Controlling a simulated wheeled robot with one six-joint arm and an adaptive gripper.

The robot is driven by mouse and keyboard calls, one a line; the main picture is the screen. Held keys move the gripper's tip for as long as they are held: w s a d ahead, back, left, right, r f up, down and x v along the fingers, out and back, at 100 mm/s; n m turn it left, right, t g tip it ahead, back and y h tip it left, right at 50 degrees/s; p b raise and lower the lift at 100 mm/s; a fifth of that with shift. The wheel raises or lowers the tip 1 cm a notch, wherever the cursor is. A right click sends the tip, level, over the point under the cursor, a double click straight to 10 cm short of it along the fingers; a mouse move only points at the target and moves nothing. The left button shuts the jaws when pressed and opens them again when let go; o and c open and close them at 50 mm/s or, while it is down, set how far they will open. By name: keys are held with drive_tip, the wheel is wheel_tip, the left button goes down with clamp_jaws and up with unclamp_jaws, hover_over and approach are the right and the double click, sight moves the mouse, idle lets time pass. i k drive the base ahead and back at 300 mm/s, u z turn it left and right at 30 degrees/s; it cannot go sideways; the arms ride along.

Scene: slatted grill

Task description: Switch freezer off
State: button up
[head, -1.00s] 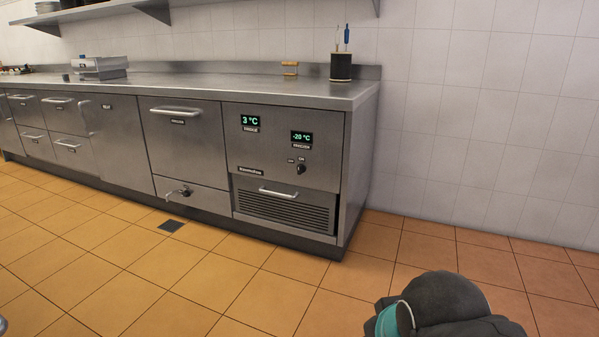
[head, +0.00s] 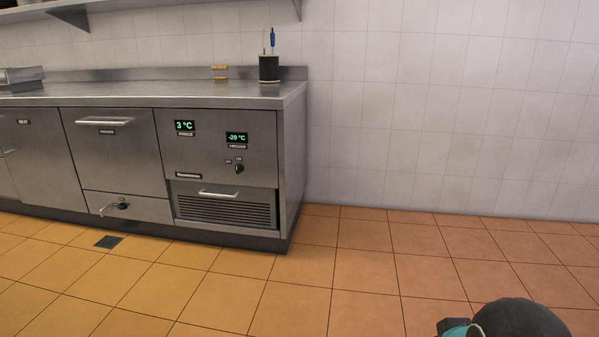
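The freezer's small black rotary switch (head: 239,169) sits on the steel control panel (head: 205,152) at the right end of the counter, with OFF and ON labels just above it. The freezer display (head: 237,138) above the switch is lit and reads -20 °C. A second display (head: 185,126) to its left reads 3 °C. The switch is too small to tell its exact direction. My gripper is not in view; only a dark rounded part of my arm with a teal band shows at the bottom right, well apart from the panel.
A vent grille with a handle (head: 220,194) is below the panel. A drawer with a tap (head: 115,207) is at its left. A black holder (head: 269,69) stands on the countertop (head: 150,96). The tiled floor (head: 330,285) in front is clear, with a drain (head: 109,242).

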sight(238, 167)
drive_tip(key=u, duration=1.05)
drive_tip(key=i, duration=0.9)
drive_tip(key=u, duration=0.65)
drive_tip(key=i, duration=0.85)
drive_tip(key=z, duration=1)
drive_tip(key=i, duration=0.8)
drive_tip(key=z, duration=0.8)
